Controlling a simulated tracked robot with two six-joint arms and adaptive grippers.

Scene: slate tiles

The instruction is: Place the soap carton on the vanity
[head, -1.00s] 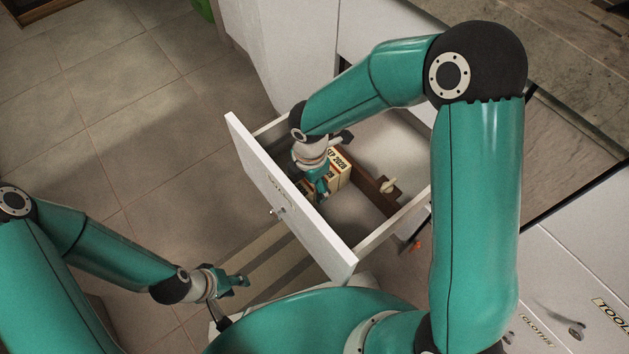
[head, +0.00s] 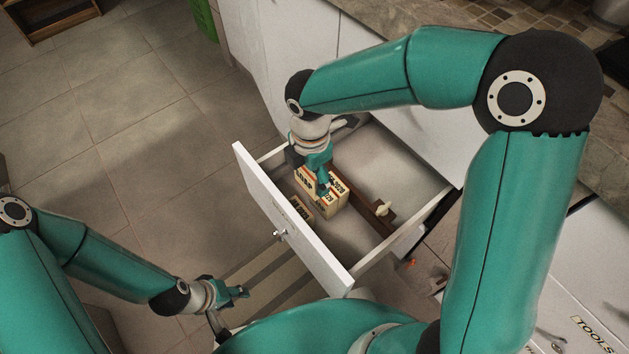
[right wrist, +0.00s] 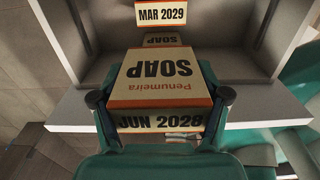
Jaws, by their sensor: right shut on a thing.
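The soap carton (head: 340,194) is cream with orange edges and dark print. My right gripper (head: 322,180) is shut on it over the open white drawer (head: 292,226). In the right wrist view the held carton (right wrist: 160,75) reads "SOAP" and "JUN 2028", with a finger on each side. Another soap carton (head: 328,208) lies lower in the drawer; a carton marked "MAR 2029" (right wrist: 162,15) shows beyond the held one in the right wrist view. My left gripper (head: 236,294) is empty, low left of the drawer; its finger gap is unclear. The stone vanity top (head: 400,18) is at the upper right.
A brown divider (head: 366,208) and a small pale object (head: 384,209) are inside the drawer. The drawer front and side walls stand around the held carton. A green bin (head: 203,20) is at the top. Tiled floor lies open on the left.

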